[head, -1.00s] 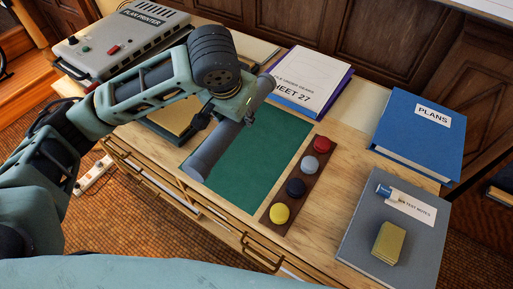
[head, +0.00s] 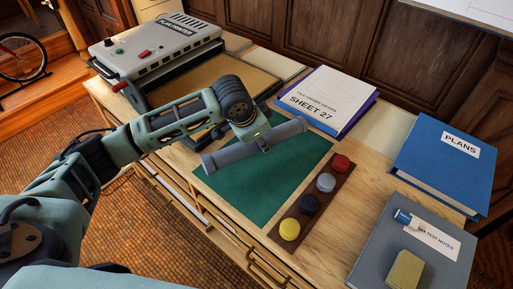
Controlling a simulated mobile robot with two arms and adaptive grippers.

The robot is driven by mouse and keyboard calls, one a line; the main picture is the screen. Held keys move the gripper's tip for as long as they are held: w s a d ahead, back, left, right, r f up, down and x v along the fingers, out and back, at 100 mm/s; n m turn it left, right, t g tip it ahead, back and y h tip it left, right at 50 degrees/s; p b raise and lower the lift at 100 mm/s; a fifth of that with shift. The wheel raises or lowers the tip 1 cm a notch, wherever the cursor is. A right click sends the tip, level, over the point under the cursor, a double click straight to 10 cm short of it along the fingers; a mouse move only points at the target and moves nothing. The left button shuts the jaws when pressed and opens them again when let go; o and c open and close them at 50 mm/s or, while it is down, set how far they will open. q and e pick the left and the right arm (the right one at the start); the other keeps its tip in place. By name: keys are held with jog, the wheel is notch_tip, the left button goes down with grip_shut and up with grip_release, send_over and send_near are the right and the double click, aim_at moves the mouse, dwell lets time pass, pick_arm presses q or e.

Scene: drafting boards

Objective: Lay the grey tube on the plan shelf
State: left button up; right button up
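The grey tube (head: 285,132) is a long cylinder in the head view, held aslant above the green mat (head: 250,192). My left gripper (head: 256,137) appears shut around the tube's middle; its fingers are mostly hidden behind the wrist and the tube. The tube's two ends stick out to either side. My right gripper is not in view. I cannot pick out the plan shelf for certain; a pale flat surface (head: 468,14) shows at the top right edge.
A plan printer (head: 155,50) stands at the back left. White papers marked Sheet 27 (head: 325,95), a blue Plans binder (head: 440,165) and a grey notes book (head: 385,240) with a glue stick and yellow block lie to the right. A brown strip (head: 335,200) holds several coloured discs.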

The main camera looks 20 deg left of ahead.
aim_at(256, 157)
pick_arm(q)
jog(key=shift+w+a+f, duration=0.2)
jog(key=shift+a+f, duration=0.3)
jog(key=shift+a, duration=0.1)
jog(key=shift+f, duration=2.05)
jog(key=o, duration=1.3)
jog(key=shift+c, duration=0.2)
